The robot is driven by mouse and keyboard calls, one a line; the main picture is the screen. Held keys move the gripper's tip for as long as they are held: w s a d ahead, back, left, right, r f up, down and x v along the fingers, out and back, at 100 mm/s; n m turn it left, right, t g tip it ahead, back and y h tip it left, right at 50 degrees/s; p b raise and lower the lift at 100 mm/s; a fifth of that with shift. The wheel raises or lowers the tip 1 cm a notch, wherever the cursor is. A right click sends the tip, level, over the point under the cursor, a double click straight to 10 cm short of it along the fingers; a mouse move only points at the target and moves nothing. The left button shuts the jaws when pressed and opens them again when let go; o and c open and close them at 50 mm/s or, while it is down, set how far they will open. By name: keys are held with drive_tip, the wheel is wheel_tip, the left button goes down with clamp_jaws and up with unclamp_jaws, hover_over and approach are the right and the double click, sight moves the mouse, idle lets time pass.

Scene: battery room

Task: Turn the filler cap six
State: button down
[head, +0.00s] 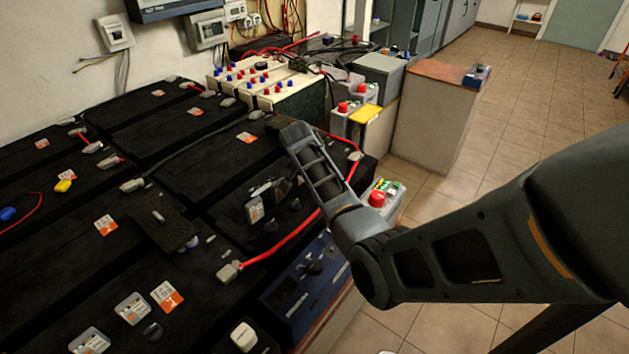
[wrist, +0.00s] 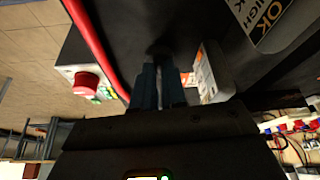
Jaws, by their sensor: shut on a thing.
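My gripper (wrist: 157,82) shows in the wrist view with its two blue-grey fingers close together, pointing at the black battery top (wrist: 130,25). The fingers are shut on a small dark piece (wrist: 159,48), apparently a filler cap, mostly hidden between and beyond the tips. No number on it can be read. In the head view my gripper (head: 272,188) is over the black battery near the right end of the bank, partly hidden by my wrist. Small black caps (head: 295,205) stand on the same battery top near it.
A red cable (head: 285,238) runs close beside the gripper, also in the wrist view (wrist: 92,45). A box with a red button (head: 377,198) stands at the right. An orange-white label (wrist: 204,76) is near the fingers. Tiled floor (head: 530,100) is free at the right.

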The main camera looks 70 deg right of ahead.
drive_tip(key=shift+w+m+g, duration=0.1)
drive_tip(key=shift+m+g, duration=0.3)
drive_tip(key=shift+m, duration=0.6)
drive_tip(key=shift+b, duration=0.3)
drive_tip(key=c, duration=1.2)
unclamp_jaws()
drive_tip(key=shift+v, duration=3.9)
drive_tip(key=shift+d, duration=0.1)
